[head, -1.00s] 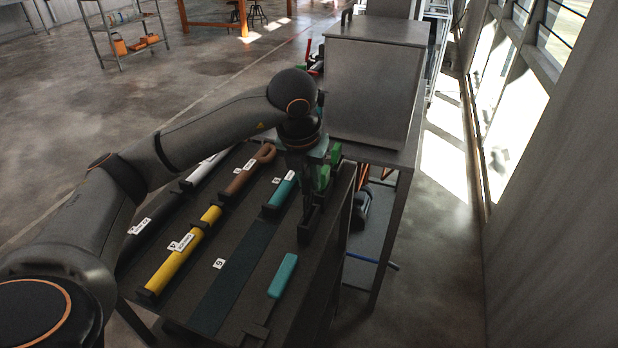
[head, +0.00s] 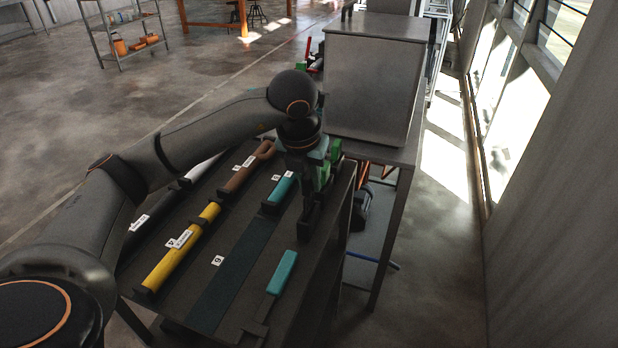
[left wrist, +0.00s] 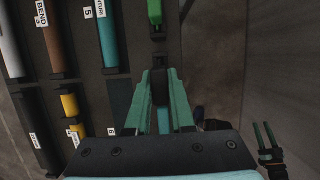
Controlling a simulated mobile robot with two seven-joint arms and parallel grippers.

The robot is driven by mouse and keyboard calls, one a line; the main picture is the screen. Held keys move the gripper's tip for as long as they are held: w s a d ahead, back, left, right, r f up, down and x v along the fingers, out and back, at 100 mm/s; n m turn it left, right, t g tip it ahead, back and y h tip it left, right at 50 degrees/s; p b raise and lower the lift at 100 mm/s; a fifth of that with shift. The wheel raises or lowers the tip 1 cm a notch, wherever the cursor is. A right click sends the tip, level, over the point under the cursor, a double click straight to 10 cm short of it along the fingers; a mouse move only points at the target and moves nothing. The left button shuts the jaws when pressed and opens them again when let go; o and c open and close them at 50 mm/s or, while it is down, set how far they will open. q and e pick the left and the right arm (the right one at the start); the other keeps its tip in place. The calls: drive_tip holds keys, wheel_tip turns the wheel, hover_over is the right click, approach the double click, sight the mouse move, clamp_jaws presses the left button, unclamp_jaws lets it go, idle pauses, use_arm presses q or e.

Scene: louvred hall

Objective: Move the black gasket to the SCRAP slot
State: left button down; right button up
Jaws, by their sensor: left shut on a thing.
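My left gripper (head: 309,200) points down over the right edge of the dark slotted table (head: 262,300). In the left wrist view its two green fingers (left wrist: 161,76) are shut on a narrow black piece, which I take to be the black gasket (left wrist: 160,90). Most of the piece is hidden between the fingers, and I cannot tell whether it is clear of the table. No readable SCRAP label shows. A dark strip marked 6 (head: 236,275) lies empty in the middle of the table.
A yellow tube (head: 180,250), a brown hooked piece (head: 245,172) and teal pieces (head: 282,272) lie in slots. A green piece (left wrist: 155,12) is just beyond the gripper. A large grey box (head: 372,85) stands behind the table. Floor lies open to the left.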

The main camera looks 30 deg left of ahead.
sight(309, 197)
use_arm(q)
drive_tip(key=shift+f+b, duration=1)
drive_tip(key=shift+f, duration=0.3)
drive_tip(key=shift+f+b, duration=0.65)
drive_tip(key=shift+f, duration=0.1)
drive_tip(key=shift+f+b, duration=0.35)
drive_tip(key=shift+f, duration=0.05)
drive_tip(key=shift+r, duration=0.1)
use_arm(e)
drive_tip(key=f, duration=0.1)
drive_tip(key=a+f, duration=0.1)
drive_tip(key=w, duration=0.1)
drive_tip(key=shift+a+f, duration=0.25)
drive_tip(key=shift+f, duration=0.15)
use_arm(q)
drive_tip(key=c, duration=0.9)
unclamp_jaws()
drive_tip(key=shift+o, duration=1)
use_arm(e)
drive_tip(key=shift+s+d, duration=0.1)
use_arm(q)
drive_tip(key=shift+r, duration=0.1)
